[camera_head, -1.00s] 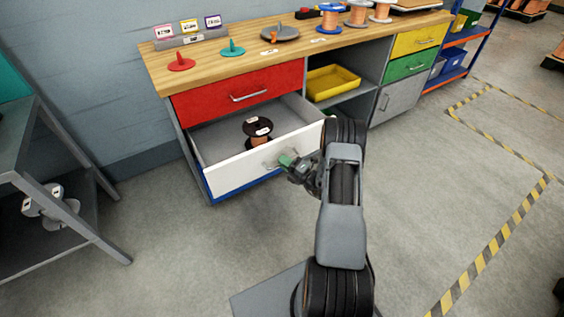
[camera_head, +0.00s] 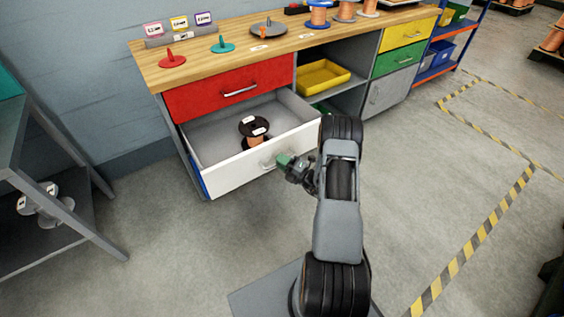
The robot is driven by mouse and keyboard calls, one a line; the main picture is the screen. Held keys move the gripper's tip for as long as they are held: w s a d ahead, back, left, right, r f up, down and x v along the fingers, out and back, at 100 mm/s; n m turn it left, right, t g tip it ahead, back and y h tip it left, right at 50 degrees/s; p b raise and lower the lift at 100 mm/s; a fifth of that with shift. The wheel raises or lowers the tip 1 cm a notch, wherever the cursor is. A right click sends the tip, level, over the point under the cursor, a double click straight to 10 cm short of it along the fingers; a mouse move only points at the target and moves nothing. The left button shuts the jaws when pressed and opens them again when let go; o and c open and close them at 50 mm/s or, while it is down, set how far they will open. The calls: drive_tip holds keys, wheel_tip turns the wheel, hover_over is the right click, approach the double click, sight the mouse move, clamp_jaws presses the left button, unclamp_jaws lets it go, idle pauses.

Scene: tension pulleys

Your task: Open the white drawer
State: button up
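The white drawer (camera_head: 235,172) is pulled well out of the workbench, below the red drawer (camera_head: 225,91). Its grey inside shows from above, with a dark spool (camera_head: 254,127) wound with copper wire standing in it. The drawer's metal handle (camera_head: 265,164) is on its front face. My gripper (camera_head: 282,160), with green fingertips, is at the right part of this handle. The fingers are small and partly overlapped, so I cannot tell whether they are closed around the handle.
The wooden bench top (camera_head: 205,62) carries pulleys and spools. A yellow bin (camera_head: 323,75) sits on the open shelf to the right. A grey rack (camera_head: 60,215) stands at the left. The floor (camera_head: 430,180) at the right is clear, with striped tape.

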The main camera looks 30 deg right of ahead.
drive_tip(key=shift+o, duration=0.8)
drive_tip(key=shift+a, duration=0.1)
drive_tip(key=p+v, duration=0.2)
drive_tip(key=v, duration=1.2)
drive_tip(key=shift+w, duration=0.1)
